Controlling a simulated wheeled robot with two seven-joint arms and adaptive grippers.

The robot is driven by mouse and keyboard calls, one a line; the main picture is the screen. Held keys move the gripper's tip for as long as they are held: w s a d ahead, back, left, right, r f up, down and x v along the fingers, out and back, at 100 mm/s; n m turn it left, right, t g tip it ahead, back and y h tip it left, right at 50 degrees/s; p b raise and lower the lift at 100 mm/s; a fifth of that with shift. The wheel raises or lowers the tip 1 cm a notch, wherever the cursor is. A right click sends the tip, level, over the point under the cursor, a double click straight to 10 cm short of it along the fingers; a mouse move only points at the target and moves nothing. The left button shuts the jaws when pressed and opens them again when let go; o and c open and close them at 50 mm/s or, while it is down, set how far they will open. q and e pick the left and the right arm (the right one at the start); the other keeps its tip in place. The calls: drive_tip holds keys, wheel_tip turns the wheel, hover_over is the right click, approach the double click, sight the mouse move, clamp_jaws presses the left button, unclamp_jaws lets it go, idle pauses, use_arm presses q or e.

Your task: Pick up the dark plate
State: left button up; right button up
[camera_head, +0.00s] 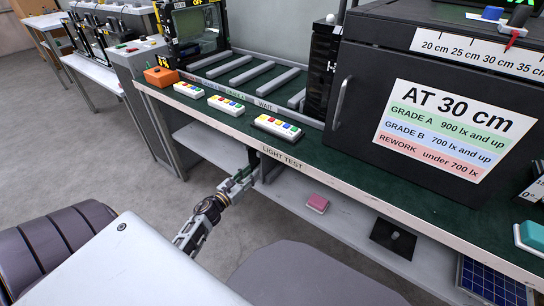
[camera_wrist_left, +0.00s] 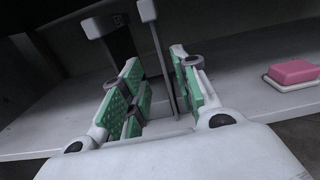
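The dark plate (camera_head: 384,232) with a small grey knob in its middle lies on the pale lower shelf under the bench, at the lower right of the head view. It is not visible in the left wrist view. My left gripper (camera_head: 240,183) is at the shelf's front edge, well to the left of the plate, with a pink block between them along the shelf. In the left wrist view my left gripper (camera_wrist_left: 158,75) has its green-padded fingers spread, with nothing held between them. My right gripper is not in view.
The pink block (camera_head: 317,203) sits on the lower shelf (camera_head: 345,222). A blue gridded panel (camera_head: 490,284) lies right of the plate. A bench leg and upright plate (camera_wrist_left: 122,45) stand ahead of my left gripper. The bench top (camera_head: 235,120) overhangs the shelf.

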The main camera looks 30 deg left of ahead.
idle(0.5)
use_arm(q)
approach(272, 159)
drive_tip(key=shift+r, duration=1.3)
drive_tip(key=shift+w+b, duration=0.65)
drive_tip(key=shift+w, duration=1.65)
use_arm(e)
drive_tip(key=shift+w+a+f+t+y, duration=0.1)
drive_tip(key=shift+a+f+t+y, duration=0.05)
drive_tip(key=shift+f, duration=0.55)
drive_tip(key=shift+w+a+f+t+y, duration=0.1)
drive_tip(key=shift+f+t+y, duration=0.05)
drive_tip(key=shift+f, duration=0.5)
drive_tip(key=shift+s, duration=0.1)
